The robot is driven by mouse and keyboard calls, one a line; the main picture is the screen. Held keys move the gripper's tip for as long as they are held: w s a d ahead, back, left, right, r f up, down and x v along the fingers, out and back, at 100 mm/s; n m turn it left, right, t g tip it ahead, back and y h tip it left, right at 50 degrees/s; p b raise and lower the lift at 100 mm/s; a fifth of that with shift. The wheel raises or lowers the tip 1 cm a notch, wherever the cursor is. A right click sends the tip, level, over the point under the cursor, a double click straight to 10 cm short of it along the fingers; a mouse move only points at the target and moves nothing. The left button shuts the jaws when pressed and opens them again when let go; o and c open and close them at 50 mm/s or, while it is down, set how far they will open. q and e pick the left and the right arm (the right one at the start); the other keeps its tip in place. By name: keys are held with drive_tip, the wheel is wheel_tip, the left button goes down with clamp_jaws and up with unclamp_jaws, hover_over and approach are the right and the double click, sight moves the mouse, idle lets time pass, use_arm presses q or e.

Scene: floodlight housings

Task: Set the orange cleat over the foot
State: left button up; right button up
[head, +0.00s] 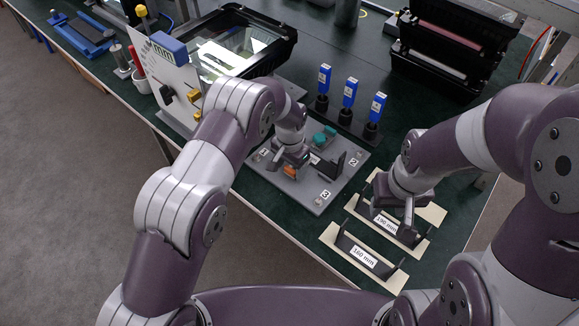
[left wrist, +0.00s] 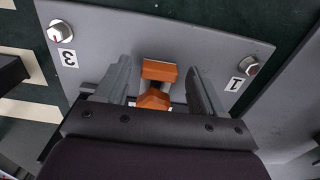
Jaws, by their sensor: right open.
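The orange cleat (head: 290,171) is small and partly hidden by my left gripper in the head view. In the left wrist view the cleat (left wrist: 160,72) shows as a block with a second orange part below it, over the grey plate (left wrist: 110,25). My left gripper (left wrist: 163,88) has one finger on each side of the cleat, with gaps visible, so it looks open. I cannot tell which part is the foot. My right gripper (head: 394,218) is open over the bracket marked 190 mm (head: 387,224).
The grey plate (head: 318,203) has numbered corner screws, a teal piece (head: 323,137) and a dark upright bracket (head: 337,163). Several blue-topped tools (head: 349,92) stand behind it. A bracket marked 160 mm (head: 363,257) lies at the front edge. A black-framed floodlight housing (head: 288,42) stands at the back.

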sight(291, 169)
use_arm(q)
drive_tip(key=shift+d, duration=0.1)
wheel_tip(291, 169, up, 13)
drive_tip(key=b, duration=0.1)
drive_tip(key=shift+f, duration=0.2)
idle(0.4)
drive_tip(key=s+a+r+n, duration=0.2)
drive_tip(key=s+a+n, duration=0.1)
drive_tip(key=s+a, duration=0.5)
drive_tip(key=s+a+r+n+t, duration=0.1)
drive_tip(key=s+a+n, duration=0.3)
drive_tip(key=s+a, duration=0.5)
drive_tip(key=s+r, duration=0.1)
drive_tip(key=s, duration=0.3)
drive_tip(key=shift+s+r, duration=0.25)
drive_tip(key=shift+r, duration=0.15)
drive_tip(key=shift+s+a, duration=0.1)
drive_tip(key=shift+s, duration=0.05)
